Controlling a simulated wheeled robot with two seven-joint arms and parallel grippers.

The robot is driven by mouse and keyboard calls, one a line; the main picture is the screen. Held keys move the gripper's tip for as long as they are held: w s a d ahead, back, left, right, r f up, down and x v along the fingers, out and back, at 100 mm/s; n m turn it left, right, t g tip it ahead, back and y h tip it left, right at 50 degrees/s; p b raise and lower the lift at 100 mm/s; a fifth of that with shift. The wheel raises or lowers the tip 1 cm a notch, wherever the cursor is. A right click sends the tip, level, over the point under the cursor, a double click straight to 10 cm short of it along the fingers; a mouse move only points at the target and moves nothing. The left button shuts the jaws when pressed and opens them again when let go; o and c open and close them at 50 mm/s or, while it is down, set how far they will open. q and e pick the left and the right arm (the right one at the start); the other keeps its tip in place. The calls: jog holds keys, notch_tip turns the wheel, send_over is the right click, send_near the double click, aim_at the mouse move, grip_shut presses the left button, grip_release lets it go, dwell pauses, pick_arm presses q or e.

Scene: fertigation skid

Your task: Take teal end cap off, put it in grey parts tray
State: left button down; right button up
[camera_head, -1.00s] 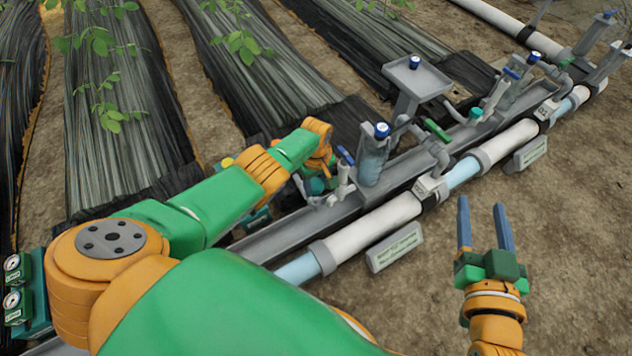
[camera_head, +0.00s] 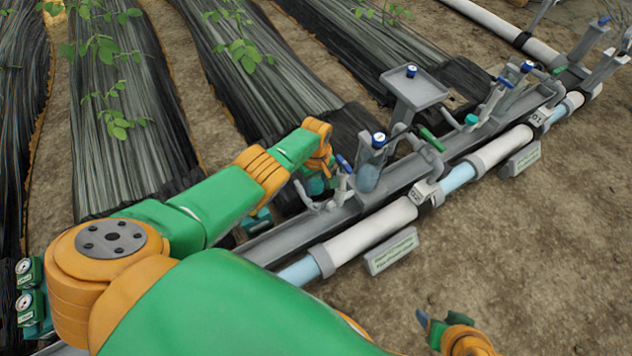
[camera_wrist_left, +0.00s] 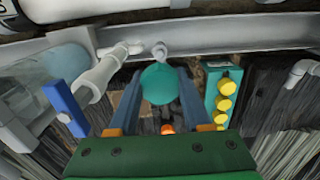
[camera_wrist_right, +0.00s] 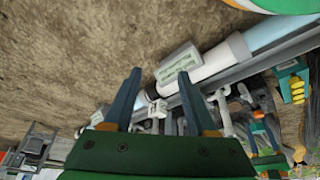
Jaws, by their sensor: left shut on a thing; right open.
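The teal end cap (camera_wrist_left: 158,84) sits between the fingers of my left gripper (camera_wrist_left: 157,88), which is shut on it. A grey pipe stub (camera_wrist_left: 158,50) is directly beyond the cap; I cannot tell whether they still touch. In the head view my left gripper (camera_head: 322,178) is low at the rail, and my wrist partly hides the cap. The grey parts tray (camera_head: 428,90) stands on a post behind the rail, with a blue-topped item at its back edge. My right gripper (camera_head: 432,328) is open and empty at the bottom edge; its fingers (camera_wrist_right: 158,85) also show in the right wrist view.
A blue-handled valve (camera_wrist_left: 65,108) and a clear filter bowl (camera_wrist_left: 35,70) are close left of my left gripper. A green block with yellow knobs (camera_wrist_left: 224,100) is close right. Another teal cap (camera_head: 471,119) is farther along the rail. Bare soil (camera_head: 540,260) lies in front.

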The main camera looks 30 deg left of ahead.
pick_arm(q)
jog(key=shift+r, duration=0.35)
notch_tip(320, 180, up, 3)
jog(key=p, duration=0.3)
jog(key=shift+r+p, duration=0.2)
jog(key=shift+p, duration=0.2)
notch_tip(320, 180, up, 2)
jog(key=shift+r+p, duration=0.2)
jog(key=shift+p, duration=1)
pick_arm(e)
jog(key=s+d+f+g, duration=0.2)
jog(key=s+f, duration=0.4)
jog(key=f, duration=0.5)
pick_arm(q)
notch_tip(320, 180, up, 10)
jog(key=p, duration=1)
jog(key=shift+r, duration=0.25)
pick_arm(e)
jog(key=s+d+r+h, duration=0.1)
jog(key=s+d+r, duration=0.1)
jog(key=s, duration=0.6)
jog(key=shift+s+d+r+g, duration=0.3)
jog(key=shift+d+r, duration=0.1)
jog(key=shift+r, duration=0.25)
